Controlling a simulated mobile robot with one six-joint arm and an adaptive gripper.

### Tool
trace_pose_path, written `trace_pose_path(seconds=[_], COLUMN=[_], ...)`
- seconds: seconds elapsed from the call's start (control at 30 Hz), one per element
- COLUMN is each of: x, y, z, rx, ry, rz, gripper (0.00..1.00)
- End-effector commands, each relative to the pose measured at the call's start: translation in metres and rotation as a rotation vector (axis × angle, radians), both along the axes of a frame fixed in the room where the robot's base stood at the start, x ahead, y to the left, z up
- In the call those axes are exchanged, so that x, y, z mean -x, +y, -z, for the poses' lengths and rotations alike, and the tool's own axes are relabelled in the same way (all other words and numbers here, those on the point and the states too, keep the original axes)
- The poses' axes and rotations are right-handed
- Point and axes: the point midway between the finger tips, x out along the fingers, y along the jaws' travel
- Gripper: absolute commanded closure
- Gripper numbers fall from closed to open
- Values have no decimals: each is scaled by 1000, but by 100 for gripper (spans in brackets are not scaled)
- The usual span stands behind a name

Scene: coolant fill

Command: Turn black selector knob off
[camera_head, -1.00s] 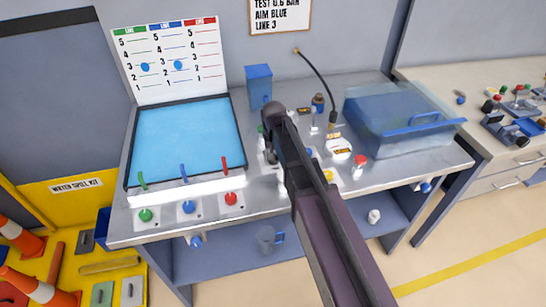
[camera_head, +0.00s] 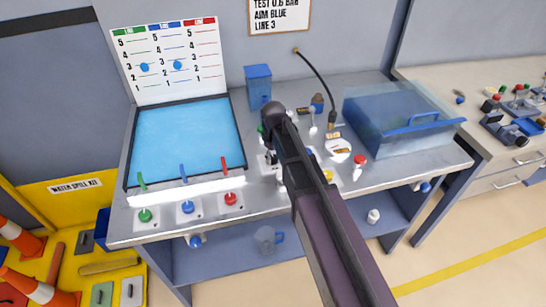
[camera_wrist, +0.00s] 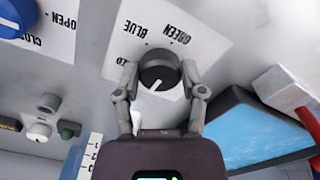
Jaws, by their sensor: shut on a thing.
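The black selector knob (camera_wrist: 158,70) is at the upper middle of the wrist view, on a white plate (camera_wrist: 205,25). The plate carries the words GREEN and BLUE, upside down, and a partly hidden word ending in ED at the left. The knob's white pointer line slants down and to the left in this view. My gripper (camera_wrist: 160,82) has one finger on each side of the knob and is shut on it. The plate's lower part is hidden by the gripper. In the head view my arm hides the knob.
The blue water tank (camera_head: 185,135) stands left of my arm, with green, blue and red knobs (camera_head: 188,207) at its front. A clear blue-tinted bin (camera_head: 395,120) stands on the right of the bench (camera_head: 425,165). A black hose (camera_head: 322,75) rises behind.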

Motion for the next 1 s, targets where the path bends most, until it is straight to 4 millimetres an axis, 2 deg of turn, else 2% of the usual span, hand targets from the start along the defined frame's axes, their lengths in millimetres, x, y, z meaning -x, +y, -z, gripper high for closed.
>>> trace_pose_path(seconds=[0.6, 0.63, 0.73, 1.0], x=[1, 1, 1, 0], y=[0, 0, 0, 0], z=[0, 0, 0, 0], rx=[-1, -1, -1, -1], ry=[2, 2, 2, 1], rz=[-66, -65, -65, -63], gripper=[94, 41, 13, 13])
